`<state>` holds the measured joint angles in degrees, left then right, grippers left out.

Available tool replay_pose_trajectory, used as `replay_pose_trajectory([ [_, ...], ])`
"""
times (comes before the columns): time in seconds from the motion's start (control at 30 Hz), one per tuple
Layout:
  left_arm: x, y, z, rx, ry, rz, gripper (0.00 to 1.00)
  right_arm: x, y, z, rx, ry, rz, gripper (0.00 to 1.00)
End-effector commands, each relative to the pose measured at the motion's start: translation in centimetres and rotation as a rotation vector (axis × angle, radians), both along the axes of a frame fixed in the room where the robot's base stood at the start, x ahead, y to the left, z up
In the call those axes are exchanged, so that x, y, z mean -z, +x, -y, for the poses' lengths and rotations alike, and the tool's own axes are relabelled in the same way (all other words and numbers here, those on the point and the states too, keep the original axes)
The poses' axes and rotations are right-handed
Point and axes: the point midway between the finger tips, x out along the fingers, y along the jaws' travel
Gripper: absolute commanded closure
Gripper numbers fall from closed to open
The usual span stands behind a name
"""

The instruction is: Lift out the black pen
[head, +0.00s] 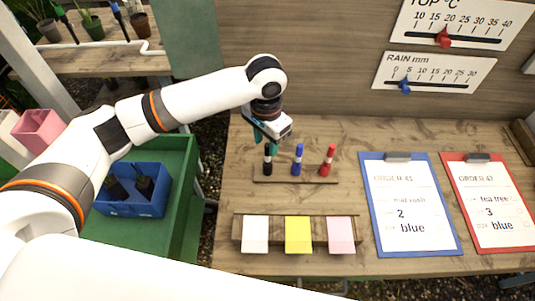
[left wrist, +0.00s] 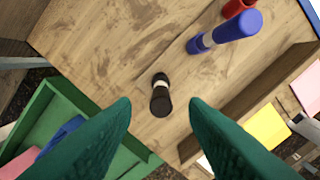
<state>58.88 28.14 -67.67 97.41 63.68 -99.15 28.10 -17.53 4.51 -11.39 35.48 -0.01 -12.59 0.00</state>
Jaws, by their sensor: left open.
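The black pen (head: 267,161) stands upright at the left end of a small wooden holder (head: 297,180) on the bench. The blue pen (head: 297,160) and the red pen (head: 328,161) stand to its right. My left gripper (head: 267,137) is just above the black pen, fingers pointing down, with nothing held. In the left wrist view the black pen (left wrist: 161,100) shows nearly end-on, in the gap between the open green fingertips (left wrist: 160,104), apart from both. The blue pen (left wrist: 228,32) is off to the upper right there. My right gripper is not in view.
Sticky notes in white (head: 255,235), yellow (head: 298,235) and pink lie on a rack at the bench's front. A blue clipboard (head: 457,245) and a red clipboard (head: 528,249) lie to the right. A blue crate (head: 148,207) sits in a green trolley at left.

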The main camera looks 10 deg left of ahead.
Motion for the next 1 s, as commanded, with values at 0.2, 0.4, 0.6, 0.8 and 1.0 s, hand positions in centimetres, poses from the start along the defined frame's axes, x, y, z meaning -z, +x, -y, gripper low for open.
replay_pose_trajectory([
  [0.2, 1.9, 0.0, 0.0, -0.002, 0.0, 0.0, 0.59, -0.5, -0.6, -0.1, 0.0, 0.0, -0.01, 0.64],
  [0.4, 4.2, -0.2, 0.2, -0.002, 0.002, -0.002, 0.59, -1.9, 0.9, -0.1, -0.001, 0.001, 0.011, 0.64],
  [0.6, 6.7, -0.2, 0.2, -0.003, 0.0, 0.001, 0.59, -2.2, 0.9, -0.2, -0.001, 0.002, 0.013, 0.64],
  [0.8, 7.0, -0.2, 0.2, -0.002, 0.001, 0.003, 0.59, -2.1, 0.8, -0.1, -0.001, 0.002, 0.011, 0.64],
  [1.0, 7.0, -0.2, 0.2, -0.002, 0.0, 0.002, 0.82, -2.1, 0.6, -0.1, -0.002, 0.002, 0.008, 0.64],
])
